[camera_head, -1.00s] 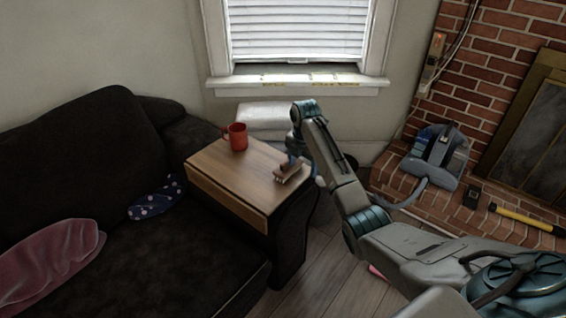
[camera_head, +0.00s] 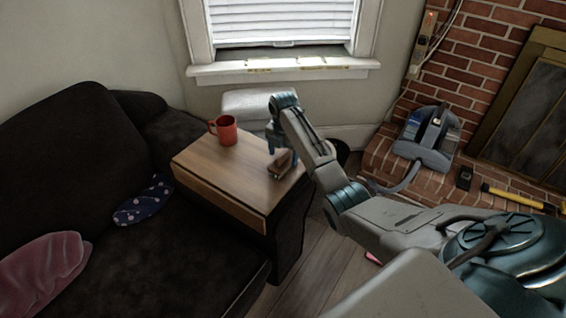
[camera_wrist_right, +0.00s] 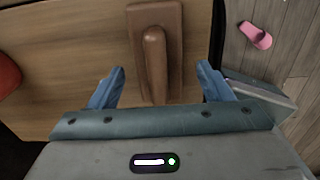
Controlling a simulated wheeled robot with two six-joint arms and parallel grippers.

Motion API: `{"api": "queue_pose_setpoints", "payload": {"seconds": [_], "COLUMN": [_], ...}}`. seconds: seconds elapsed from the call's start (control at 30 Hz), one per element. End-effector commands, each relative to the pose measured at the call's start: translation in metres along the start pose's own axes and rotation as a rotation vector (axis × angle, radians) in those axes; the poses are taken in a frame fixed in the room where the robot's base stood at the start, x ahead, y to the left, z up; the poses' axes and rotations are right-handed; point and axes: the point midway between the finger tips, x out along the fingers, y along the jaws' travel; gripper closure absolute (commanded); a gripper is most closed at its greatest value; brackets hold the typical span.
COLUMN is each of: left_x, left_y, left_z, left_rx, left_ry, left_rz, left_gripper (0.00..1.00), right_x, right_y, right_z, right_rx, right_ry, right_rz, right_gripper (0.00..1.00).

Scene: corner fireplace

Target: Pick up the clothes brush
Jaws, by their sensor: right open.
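The clothes brush (camera_head: 283,163) is brown, with a raised handle along its back. It lies on the wooden tray table (camera_head: 218,180) near its right edge. In the right wrist view the brush (camera_wrist_right: 154,48) points away from me, between and ahead of the two blue fingertips. My right gripper (camera_wrist_right: 160,84) is open, with a gap on both sides of the brush. In the head view my right gripper (camera_head: 280,150) is just above and behind the brush, partly hidden by its own arm. My left gripper is not in view.
A red mug (camera_head: 224,130) stands on the tray table, left of the brush. The dark sofa (camera_head: 170,250) borders the table. A handheld vacuum (camera_head: 428,140) sits on the brick hearth at right. A pink slipper (camera_wrist_right: 256,36) lies on the floor.

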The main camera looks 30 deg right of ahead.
Motion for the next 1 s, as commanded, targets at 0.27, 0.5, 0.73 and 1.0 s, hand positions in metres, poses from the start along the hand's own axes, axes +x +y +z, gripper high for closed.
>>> {"api": "queue_pose_setpoints", "payload": {"seconds": [0.27, 0.5, 0.73, 1.0], "left_x": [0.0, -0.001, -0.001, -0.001], "left_y": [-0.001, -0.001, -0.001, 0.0], "left_z": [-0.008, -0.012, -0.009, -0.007], "left_rx": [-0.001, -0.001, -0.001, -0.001], "left_ry": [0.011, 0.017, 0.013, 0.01], "left_rz": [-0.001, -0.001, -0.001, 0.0], "left_gripper": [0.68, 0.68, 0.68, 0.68], "right_x": [0.037, 0.04, 0.04, 0.04], "right_y": [0.002, 0.002, 0.002, 0.002], "right_z": [0.004, 0.004, 0.004, 0.004], "right_rx": [0.001, 0.001, 0.001, 0.001], "right_ry": [0.001, -0.001, -0.001, -0.001], "right_rz": [-0.003, -0.001, -0.001, -0.001], "right_gripper": [0.27, 0.27, 0.65, 0.78]}}
